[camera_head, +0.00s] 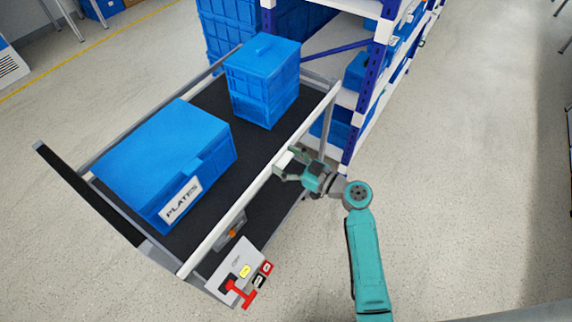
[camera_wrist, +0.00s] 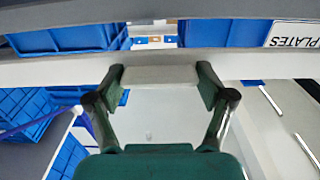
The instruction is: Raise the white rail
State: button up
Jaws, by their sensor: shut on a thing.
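The white rail (camera_head: 237,212) runs along the near long side of a dark cart, from the front corner at lower left to the far corner at upper right. It also crosses the wrist view (camera_wrist: 50,70) as a pale bar. My gripper (camera_head: 285,167) is at the rail, beyond its middle toward the far end. In the wrist view my gripper's (camera_wrist: 160,76) two fingers sit on either side of a short pale block at the rail and are shut on it. The exact finger contact is partly hidden in the head view.
A large blue box marked PLATES (camera_head: 165,165) and a smaller blue crate (camera_head: 264,82) stand on the cart deck (camera_head: 215,100). A grey panel with a red rotary handle (camera_head: 240,291) is at the cart's front corner. Blue-and-white shelving (camera_head: 366,95) stands close behind. Floor at right is clear.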

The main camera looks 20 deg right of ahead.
jog(key=shift+w+a+r, duration=0.1)
jog(key=shift+w+r, duration=0.1)
jog(key=shift+r, duration=0.35)
jog(key=o, duration=1.4)
jog(key=shift+c, duration=0.2)
jog(key=shift+o, duration=1)
jog(key=shift+a, duration=0.1)
jog(key=shift+f, duration=0.2)
jog(key=shift+s+d, duration=0.15)
jog(key=shift+d, duration=0.1)
jog(key=v, duration=1.1)
jog(key=shift+s, duration=0.25)
